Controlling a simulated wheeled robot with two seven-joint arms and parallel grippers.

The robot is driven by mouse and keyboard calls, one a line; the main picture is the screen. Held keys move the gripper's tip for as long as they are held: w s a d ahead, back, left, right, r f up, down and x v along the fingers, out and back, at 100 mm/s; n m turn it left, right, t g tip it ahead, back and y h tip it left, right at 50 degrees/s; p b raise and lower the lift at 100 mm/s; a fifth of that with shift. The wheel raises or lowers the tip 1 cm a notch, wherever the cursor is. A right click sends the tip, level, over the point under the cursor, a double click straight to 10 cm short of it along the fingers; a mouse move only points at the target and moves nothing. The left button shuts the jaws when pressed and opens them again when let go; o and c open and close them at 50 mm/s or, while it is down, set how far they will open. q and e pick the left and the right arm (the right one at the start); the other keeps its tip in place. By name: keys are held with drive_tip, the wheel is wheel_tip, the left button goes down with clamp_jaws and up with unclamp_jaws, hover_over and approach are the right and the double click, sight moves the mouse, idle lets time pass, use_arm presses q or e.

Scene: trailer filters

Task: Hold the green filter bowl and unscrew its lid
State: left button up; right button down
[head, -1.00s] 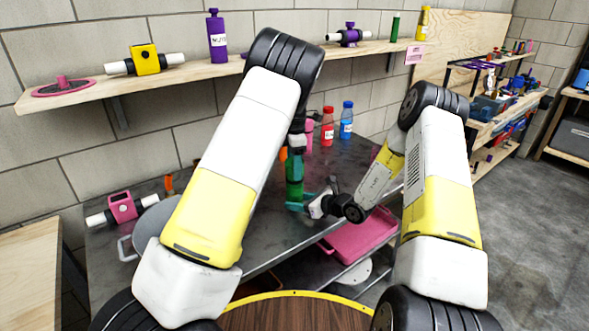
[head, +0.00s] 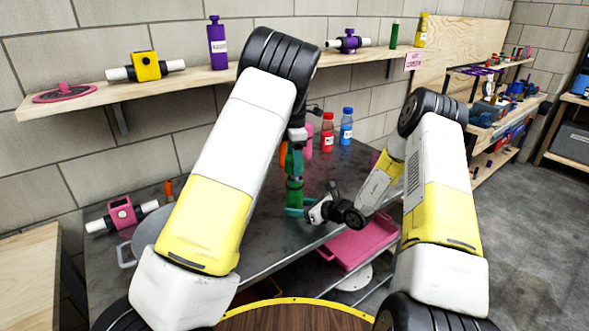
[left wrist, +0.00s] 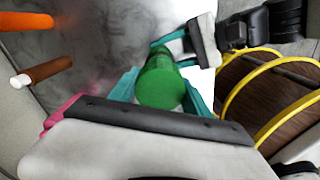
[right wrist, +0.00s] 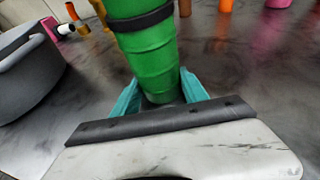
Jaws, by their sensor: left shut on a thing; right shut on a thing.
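The green filter bowl (head: 295,193) stands upright on the dark metal table; in the right wrist view it is a ribbed green cylinder (right wrist: 148,55) with a black band near the top of the picture. My right gripper (head: 296,211) is shut on the bowl's lower part from the side, with a teal finger on either side of it. My left gripper (head: 293,160) is above, shut on the green top end (left wrist: 160,82), which shows between its teal fingers in the left wrist view. The seam between lid and bowl is not clear.
A red bottle (head: 327,133) and a blue bottle (head: 347,124) stand behind the filter. A pink filter with white pipes (head: 122,213) and a grey pot (right wrist: 28,72) are to the left. A pink tray (head: 358,243) lies lower at the front right. A wall shelf (head: 205,77) runs behind.

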drive_tip(key=c, duration=0.5)
unclamp_jaws()
